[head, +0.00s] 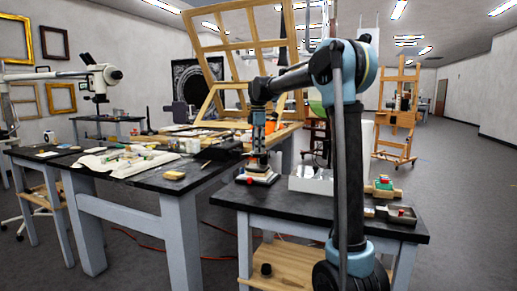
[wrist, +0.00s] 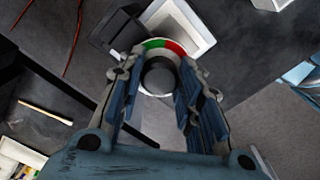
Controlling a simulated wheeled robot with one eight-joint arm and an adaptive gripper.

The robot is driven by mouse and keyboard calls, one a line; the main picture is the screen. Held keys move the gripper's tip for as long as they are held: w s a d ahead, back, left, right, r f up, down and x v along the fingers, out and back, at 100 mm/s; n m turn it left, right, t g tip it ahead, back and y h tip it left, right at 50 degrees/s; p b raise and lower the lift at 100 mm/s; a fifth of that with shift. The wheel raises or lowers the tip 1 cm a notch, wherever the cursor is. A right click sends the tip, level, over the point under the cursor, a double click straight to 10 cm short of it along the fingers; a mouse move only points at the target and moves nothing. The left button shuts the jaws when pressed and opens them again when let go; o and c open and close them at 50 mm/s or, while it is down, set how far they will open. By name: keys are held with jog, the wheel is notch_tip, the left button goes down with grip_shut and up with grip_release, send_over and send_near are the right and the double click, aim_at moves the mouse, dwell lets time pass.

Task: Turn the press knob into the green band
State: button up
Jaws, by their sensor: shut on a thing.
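The press knob (wrist: 158,78) is a dark round knob at the centre of a pale dial in the wrist view. The dial's rim shows a green band (wrist: 154,44) at the top and a red band (wrist: 176,48) to its right. My gripper (wrist: 154,84) is shut on the knob, one finger on each side. I cannot make out a pointer mark on the knob. In the head view the press (head: 258,171) stands on the near dark-topped table, with my gripper (head: 258,146) pointing down over it. The knob is too small to tell there.
The near table (head: 300,207) also holds a white box (head: 311,181), a wooden block with coloured items (head: 383,188) and a small metal tray (head: 402,214). A larger worktable (head: 140,181) with cloth and tools stands to the left. Red cables lie on the floor.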

jog(key=m, duration=0.4)
jog(key=shift+w+m, duration=0.1)
jog(key=shift+m, duration=0.2)
jog(key=m, duration=0.3)
jog(key=shift+m, duration=0.4)
jog(key=m, duration=1.2)
jog(key=shift+m, duration=0.3)
jog(key=m, duration=0.3)
jog(key=shift+m, duration=0.3)
jog(key=m, duration=0.3)
jog(key=shift+m, duration=2.1)
